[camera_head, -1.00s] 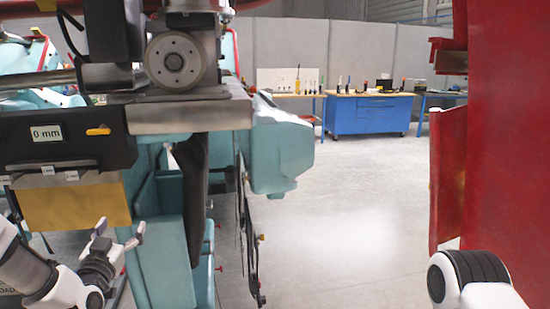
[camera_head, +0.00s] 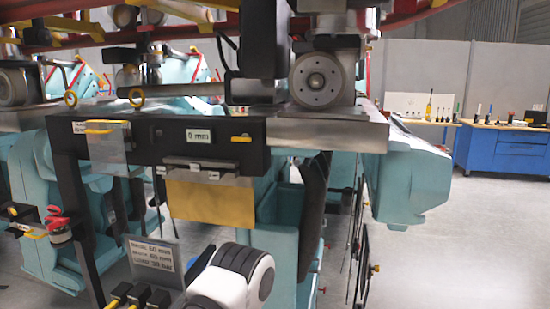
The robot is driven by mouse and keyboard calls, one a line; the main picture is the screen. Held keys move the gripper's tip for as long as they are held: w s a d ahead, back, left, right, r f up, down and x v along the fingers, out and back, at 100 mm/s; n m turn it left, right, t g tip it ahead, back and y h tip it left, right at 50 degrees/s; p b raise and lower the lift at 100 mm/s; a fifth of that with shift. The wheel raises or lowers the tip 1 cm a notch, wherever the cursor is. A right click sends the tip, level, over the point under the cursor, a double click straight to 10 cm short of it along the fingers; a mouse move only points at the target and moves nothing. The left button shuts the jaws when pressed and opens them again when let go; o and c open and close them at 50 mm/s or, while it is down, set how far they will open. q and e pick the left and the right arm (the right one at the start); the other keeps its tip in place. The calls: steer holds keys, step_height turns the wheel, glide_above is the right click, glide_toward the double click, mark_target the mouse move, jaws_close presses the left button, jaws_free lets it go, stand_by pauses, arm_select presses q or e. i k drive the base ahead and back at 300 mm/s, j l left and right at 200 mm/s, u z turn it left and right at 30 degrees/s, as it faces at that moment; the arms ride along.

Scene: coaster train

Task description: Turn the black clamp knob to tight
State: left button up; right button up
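I cannot pick out a black clamp knob with certainty. A black gauge bar (camera_head: 218,133) with a small mm display and a yellow lever (camera_head: 241,139) runs across the middle. A grey block (camera_head: 103,142) with a yellow handle sits on its left part. A small red-and-black fitting (camera_head: 58,228) is on the left, below the bar. A white arm link of mine with a black ribbed joint shows at bottom centre. Neither gripper is in view, and the link hides what is behind it.
A yellow plate (camera_head: 210,200) hangs below the bar. A labelled grey panel (camera_head: 152,256) with black-and-yellow parts stands at lower left. Teal train bodies (camera_head: 415,180) and a round metal wheel (camera_head: 316,80) are close. Floor is clear at right, before a blue workbench (camera_head: 500,150).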

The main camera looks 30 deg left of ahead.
mark_target(154, 134)
steer(key=u, duration=1.55)
